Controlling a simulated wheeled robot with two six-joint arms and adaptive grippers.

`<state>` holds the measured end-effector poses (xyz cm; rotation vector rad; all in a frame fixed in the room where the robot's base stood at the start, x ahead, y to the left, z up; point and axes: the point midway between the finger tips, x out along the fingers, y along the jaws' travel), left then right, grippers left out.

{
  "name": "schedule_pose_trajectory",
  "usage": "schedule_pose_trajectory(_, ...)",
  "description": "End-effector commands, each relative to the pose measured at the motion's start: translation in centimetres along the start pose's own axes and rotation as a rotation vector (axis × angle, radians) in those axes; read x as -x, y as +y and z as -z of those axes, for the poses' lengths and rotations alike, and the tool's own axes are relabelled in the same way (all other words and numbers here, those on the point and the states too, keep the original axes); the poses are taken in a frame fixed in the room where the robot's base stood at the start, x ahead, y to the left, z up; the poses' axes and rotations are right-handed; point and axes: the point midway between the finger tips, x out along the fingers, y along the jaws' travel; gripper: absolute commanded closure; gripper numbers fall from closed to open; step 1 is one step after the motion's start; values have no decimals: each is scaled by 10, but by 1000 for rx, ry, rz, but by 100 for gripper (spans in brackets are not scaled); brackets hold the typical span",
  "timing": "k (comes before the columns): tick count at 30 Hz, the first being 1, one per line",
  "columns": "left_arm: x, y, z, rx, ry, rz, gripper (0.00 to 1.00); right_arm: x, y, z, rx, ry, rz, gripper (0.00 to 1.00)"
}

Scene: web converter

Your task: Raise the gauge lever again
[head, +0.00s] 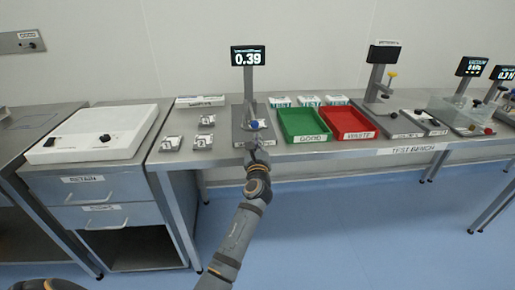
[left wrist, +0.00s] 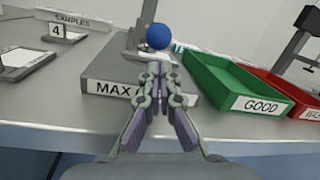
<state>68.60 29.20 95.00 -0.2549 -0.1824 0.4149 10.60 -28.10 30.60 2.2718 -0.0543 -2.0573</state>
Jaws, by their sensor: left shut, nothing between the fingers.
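The gauge is a grey stand with a dark display (head: 248,56) reading 0.39. Its flat base (left wrist: 103,68) carries a label starting "MAX", partly hidden by my fingers. The lever's round blue knob (head: 254,124) sits low, just above the base. The blue knob (left wrist: 158,37) also shows in the left wrist view, just beyond the fingertips. My left gripper (head: 254,143) is shut and empty at the front of the gauge, and its fingers (left wrist: 153,68) point at the knob. I cannot tell whether they touch it. My right gripper is not in view.
A green GOOD tray (head: 281,134) and a red WASTE tray (head: 325,132) stand right of the gauge. Numbered sample holders (head: 172,143) lie to its left. Another display stand (head: 372,83) is further right. A white box (head: 95,133) sits on the left cabinet.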

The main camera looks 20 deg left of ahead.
Motion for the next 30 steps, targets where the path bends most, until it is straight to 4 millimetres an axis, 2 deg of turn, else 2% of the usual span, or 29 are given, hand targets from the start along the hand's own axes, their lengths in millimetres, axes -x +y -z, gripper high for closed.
schedule_pose_trajectory(3, -20, 0, 0, -2, -1, -1, 100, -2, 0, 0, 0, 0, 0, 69)
schedule_pose_trajectory(7, -33, 0, 0, 1, 0, 0, 100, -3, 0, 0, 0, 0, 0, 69)
schedule_pose_trajectory(21, -38, 0, -1, 2, 3, 0, 100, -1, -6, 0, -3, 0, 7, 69)
schedule_pose_trajectory(25, -38, -2, -7, 3, 14, -4, 100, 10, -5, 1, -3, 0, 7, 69)
schedule_pose_trajectory(30, -40, -6, -20, 6, 52, -16, 100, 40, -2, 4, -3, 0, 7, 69)
